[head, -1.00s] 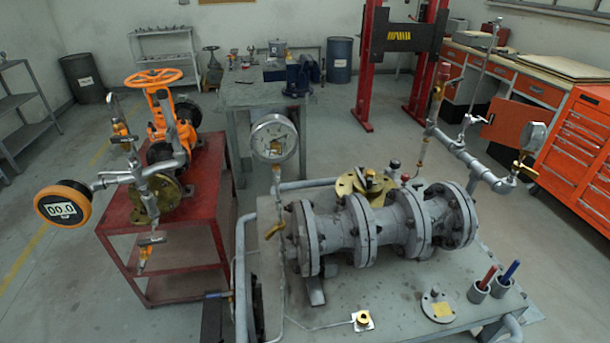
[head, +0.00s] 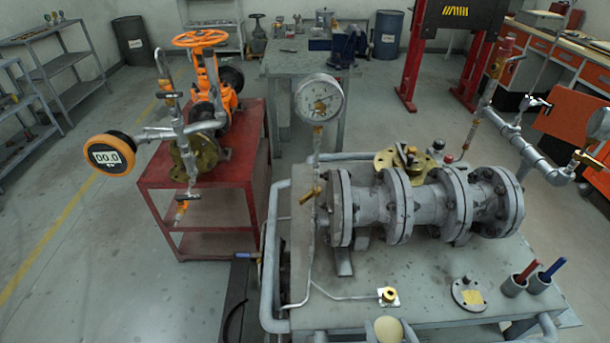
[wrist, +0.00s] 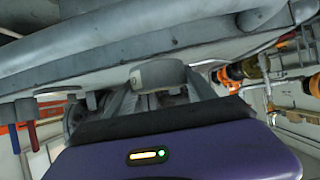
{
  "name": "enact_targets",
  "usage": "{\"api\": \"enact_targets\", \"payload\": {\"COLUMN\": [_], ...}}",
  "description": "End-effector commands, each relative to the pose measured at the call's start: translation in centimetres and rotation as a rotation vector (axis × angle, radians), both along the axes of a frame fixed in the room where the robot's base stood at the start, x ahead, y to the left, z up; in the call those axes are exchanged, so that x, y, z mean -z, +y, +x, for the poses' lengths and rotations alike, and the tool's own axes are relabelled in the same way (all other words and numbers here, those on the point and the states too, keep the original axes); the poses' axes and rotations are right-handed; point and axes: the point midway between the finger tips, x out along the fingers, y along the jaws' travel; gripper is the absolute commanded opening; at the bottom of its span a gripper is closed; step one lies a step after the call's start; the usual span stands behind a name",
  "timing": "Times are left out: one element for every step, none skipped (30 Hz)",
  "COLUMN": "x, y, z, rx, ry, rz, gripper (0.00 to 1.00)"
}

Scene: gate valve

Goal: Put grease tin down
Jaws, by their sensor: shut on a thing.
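The grease tin appears as a pale round top (head: 388,328) at the bottom of the head view, just in front of the grey bench's near edge. In the wrist view a pale, rounded tin (wrist: 158,74) sits between the two fingers of my gripper (wrist: 160,88), which is shut on it. The wrist picture looks upside down, with the bench edge above the tin. The tin looks apart from the bench top, but the exact gap is unclear. Most of my gripper is hidden below the head view.
A red cart (head: 160,173) stands left. Free bench room is small, near the front edge.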

Motion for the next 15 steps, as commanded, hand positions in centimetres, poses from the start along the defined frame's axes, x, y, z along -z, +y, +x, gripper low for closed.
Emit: {"api": "enact_targets", "payload": {"x": [-0.22, -0.29, -0.36, -0.4, -0.42, -0.44, -0.44, -0.45, -0.44, -0.44, -0.44, -0.44, -0.45, -0.45, -0.45], "y": [0.37, 0.53, 0.69, 0.82, 0.91, 0.97, 1.0, 1.0, 0.96, 0.92, 0.89, 0.89, 0.9, 0.92, 0.93], "z": [0.6, 0.8, 1.02, 1.13, 1.2, 1.25, 1.28, 1.3, 1.28, 1.27, 1.26, 1.26, 1.27, 1.27, 1.26], "rx": [-0.022, -0.03, -0.039, -0.045, -0.049, -0.051, -0.053, -0.053, -0.052, -0.051, -0.05, -0.049, -0.05, -0.051, -0.051], "ry": [-0.003, -0.003, -0.002, -0.002, -0.002, -0.002, -0.002, -0.002, -0.002, -0.002, -0.002, -0.003, -0.003, -0.003, -0.003], "rz": [-0.002, -0.001, -0.001, -0.001, -0.001, -0.001, 0.0, 0.0, 0.001, 0.001, 0.001, 0.002, 0.001, 0.001, 0.0], "gripper": [0.13, 0.13, 0.13, 0.13, 0.13, 0.13, 0.13, 0.13, 0.13, 0.13, 0.13, 0.13, 0.13, 0.13, 0.13]}}
